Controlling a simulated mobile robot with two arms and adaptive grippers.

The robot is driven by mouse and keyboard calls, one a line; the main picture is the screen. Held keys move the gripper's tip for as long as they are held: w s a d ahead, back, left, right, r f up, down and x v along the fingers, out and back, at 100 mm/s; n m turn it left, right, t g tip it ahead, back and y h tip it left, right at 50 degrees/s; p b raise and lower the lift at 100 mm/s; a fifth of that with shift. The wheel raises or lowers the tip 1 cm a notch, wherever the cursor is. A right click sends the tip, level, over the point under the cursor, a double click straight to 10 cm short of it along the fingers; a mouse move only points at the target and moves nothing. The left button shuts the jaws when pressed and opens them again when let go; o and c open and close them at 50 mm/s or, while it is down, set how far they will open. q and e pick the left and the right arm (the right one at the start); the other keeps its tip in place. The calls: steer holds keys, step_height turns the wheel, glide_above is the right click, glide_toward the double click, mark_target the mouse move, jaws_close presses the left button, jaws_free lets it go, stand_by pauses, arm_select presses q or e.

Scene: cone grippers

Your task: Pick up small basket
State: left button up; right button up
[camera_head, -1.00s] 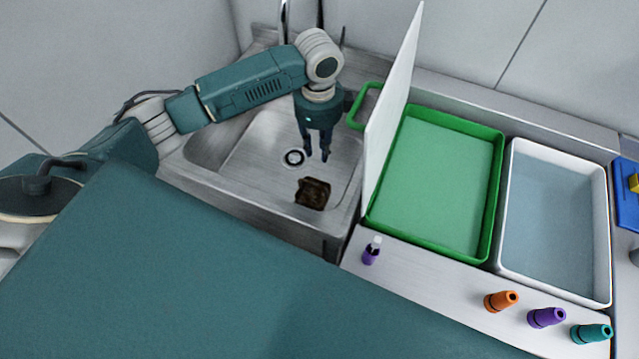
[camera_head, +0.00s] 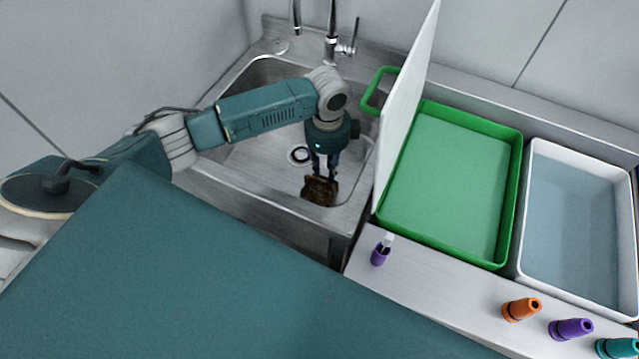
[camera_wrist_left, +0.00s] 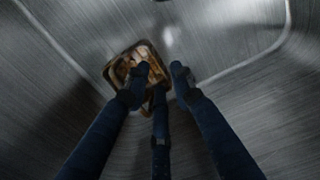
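The small basket (camera_head: 320,191) is a dark brown, squarish piece on the floor of the steel sink, near its front right part. In the left wrist view the basket (camera_wrist_left: 124,72) shows a dark rim and a lighter brown inside. My left gripper (camera_head: 326,176) points down into the sink, right over the basket in the head view. In the left wrist view its dark fingers (camera_wrist_left: 158,74) are spread apart, with one fingertip overlapping the basket and another to its right. Whether they touch it cannot be told. My right gripper is not in view.
The sink (camera_head: 245,155) has walls around the basket and a faucet (camera_head: 332,35) behind. A white upright panel (camera_head: 405,110) and a green tray (camera_head: 450,185) stand to the right.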

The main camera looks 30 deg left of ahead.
mark_target(326, 178)
arm_select(q)
step_height(326, 178, down, 5)
steer(key=shift+p, duration=0.4)
jaws_close()
